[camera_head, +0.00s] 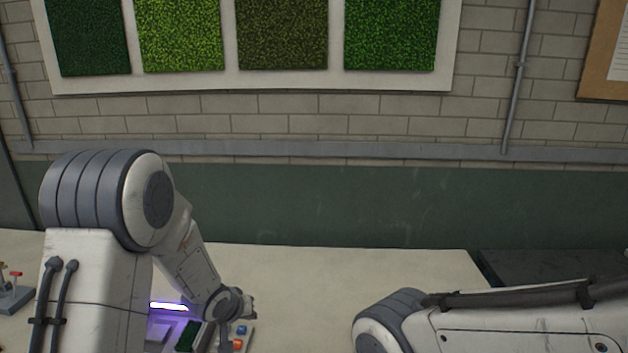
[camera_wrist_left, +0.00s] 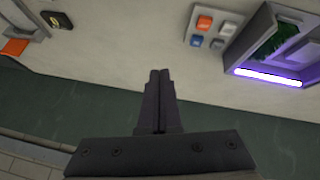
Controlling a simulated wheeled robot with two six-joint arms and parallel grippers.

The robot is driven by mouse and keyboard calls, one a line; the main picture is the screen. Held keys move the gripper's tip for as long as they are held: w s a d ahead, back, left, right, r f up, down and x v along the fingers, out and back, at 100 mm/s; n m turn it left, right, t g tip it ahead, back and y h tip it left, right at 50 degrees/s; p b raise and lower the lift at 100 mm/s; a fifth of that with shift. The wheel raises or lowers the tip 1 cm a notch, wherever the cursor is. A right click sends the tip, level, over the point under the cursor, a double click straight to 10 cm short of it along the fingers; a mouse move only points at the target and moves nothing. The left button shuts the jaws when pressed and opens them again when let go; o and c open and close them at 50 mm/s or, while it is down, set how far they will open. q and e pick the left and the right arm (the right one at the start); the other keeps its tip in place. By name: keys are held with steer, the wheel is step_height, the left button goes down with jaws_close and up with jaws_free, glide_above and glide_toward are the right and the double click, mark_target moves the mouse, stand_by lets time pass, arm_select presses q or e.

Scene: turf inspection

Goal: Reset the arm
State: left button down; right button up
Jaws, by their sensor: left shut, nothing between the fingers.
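My left arm (camera_head: 185,245) comes in from the left in the head view, bent over the pale bench, its wrist low near a lit device. My left gripper (camera_wrist_left: 159,74) shows in the left wrist view with its two dark fingers together and nothing between them. It points over bare bench, apart from the objects around it. My right arm (camera_head: 520,325) lies across the lower right of the head view. Its gripper is out of view.
A device with a glowing violet bar (camera_head: 170,306) and a green turf piece (camera_wrist_left: 286,38) stands beside a button panel (camera_wrist_left: 209,30). A small stand (camera_head: 12,295) is at far left. The bench (camera_head: 330,275) is clear in the middle; a dark surface (camera_head: 550,265) lies right.

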arm_select(q)
steer(key=s+d+r+m+g, duration=0.1)
steer(key=s+d+r+m, duration=0.1)
steer(key=s+d+r, duration=0.4)
steer(key=s+d+r+m+g, duration=0.1)
steer(key=s+d+m+g, duration=0.15)
steer(key=s, duration=0.55)
steer(key=s+d+r+m+g, duration=0.1)
steer(key=s+r+m, duration=0.1)
steer(key=s, duration=0.7)
steer(key=s+d+r+m+g, duration=0.1)
steer(key=s+d+m+g, duration=0.1)
steer(key=s, duration=0.7)
steer(key=shift+s+d+r+m+b, duration=0.2)
steer(key=shift+s+r+m+b, duration=0.1)
steer(key=shift+r+m+b, duration=0.15)
arm_select(e)
steer(key=shift+f, duration=0.5)
arm_select(q)
steer(key=shift+g, duration=0.25)
arm_select(e)
steer(key=shift+a, duration=0.1)
